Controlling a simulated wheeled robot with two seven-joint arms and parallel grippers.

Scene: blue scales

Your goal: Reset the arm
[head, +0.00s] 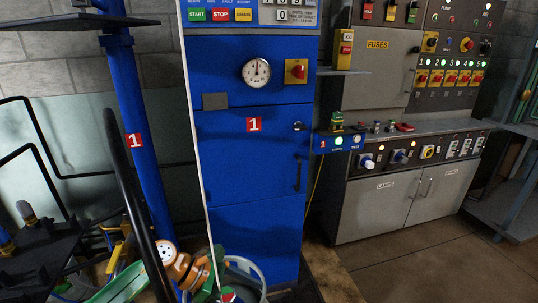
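Neither of my grippers shows in the head view, and I cannot make out either of my arms. A tall blue cabinet (249,165) marked 1 stands upright in the middle. It has a round white dial (256,73), a red and yellow switch (296,71) and a closed lower door with a dark handle (298,174). START, STOP and other buttons (221,15) sit on its top panel.
A blue post (146,140) and a curved black bar (130,205) stand left of the cabinet. An orange-brown object (186,268) and a green piece (120,285) lie low in front. A grey fuse console (400,197) stands right. Brown floor (420,265) is clear there.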

